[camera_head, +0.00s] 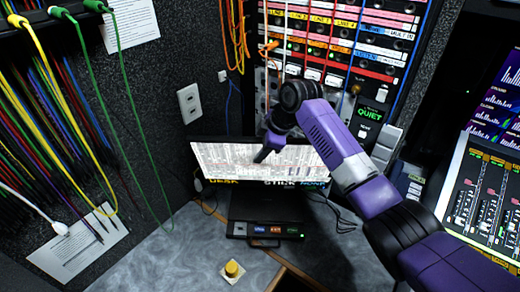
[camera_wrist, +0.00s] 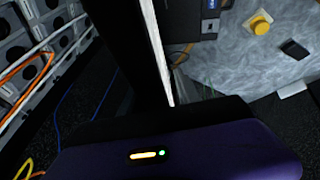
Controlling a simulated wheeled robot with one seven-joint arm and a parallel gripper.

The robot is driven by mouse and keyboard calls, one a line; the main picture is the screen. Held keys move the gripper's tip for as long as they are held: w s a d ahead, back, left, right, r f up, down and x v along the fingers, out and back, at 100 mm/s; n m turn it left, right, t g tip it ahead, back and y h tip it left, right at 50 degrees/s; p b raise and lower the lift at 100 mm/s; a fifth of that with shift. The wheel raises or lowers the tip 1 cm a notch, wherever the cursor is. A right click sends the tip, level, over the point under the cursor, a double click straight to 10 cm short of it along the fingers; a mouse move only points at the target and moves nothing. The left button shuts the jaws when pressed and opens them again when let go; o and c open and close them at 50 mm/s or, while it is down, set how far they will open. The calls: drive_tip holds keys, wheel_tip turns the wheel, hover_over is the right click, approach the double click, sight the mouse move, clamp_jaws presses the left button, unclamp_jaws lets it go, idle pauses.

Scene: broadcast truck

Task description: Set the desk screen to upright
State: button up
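The desk screen (camera_head: 225,160) is a wide, thin monitor with a bright face, standing on the grey desk at the back; its exact tilt is hard to judge. In the wrist view the screen (camera_wrist: 157,50) shows nearly edge-on, with a bright strip beside a dark panel. My gripper (camera_head: 262,154) is at the middle of the screen's top edge, its dark finger overlapping the face in the head view. I cannot tell if it touches. The finger opening is hidden. My purple wrist body fills the bottom of the wrist view.
A black button box (camera_head: 265,230) sits in front of the screen, with a yellow button (camera_head: 232,269) nearer me. A cable-filled rack (camera_head: 330,45) stands close behind. Colored patch cables (camera_head: 85,110) hang at left, and a mixing console (camera_head: 485,195) is at right.

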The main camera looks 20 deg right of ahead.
clamp_jaws()
idle(1.2)
